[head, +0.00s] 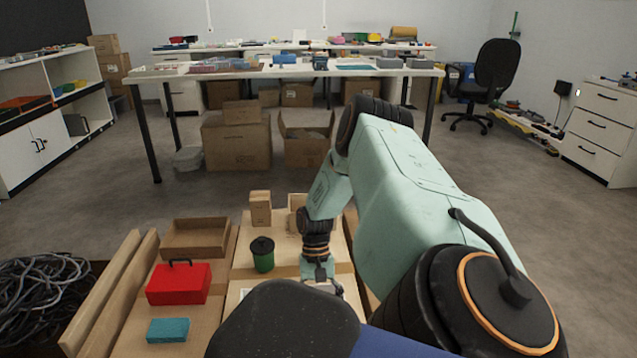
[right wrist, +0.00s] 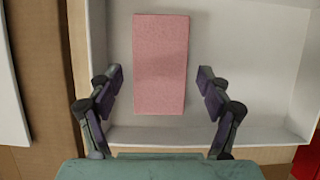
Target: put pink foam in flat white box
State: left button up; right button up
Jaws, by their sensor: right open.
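In the right wrist view the pink foam (right wrist: 160,62), a flat upright-looking rectangle, appears to lie inside the flat white box (right wrist: 240,133), towards its left side. The box's far end is out of the frame. My right gripper (right wrist: 159,75) is open, with one finger on each side of the foam and clear gaps to both; nothing is between the fingers in its grip. The foam and most of the box are hidden there. My left gripper is not in view.
A red box with a handle (head: 179,284), a teal block (head: 168,330), a green canister (head: 262,254) and an open brown tray (head: 196,238) stand left of my right gripper. A small carton (head: 260,208) stands behind. Dark cables (head: 38,300) lie far left.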

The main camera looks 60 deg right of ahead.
jog(key=p+v, duration=0.6)
jog(key=v, duration=0.6)
jog(key=shift+r+p, duration=0.2)
jog(key=shift+p, duration=0.15)
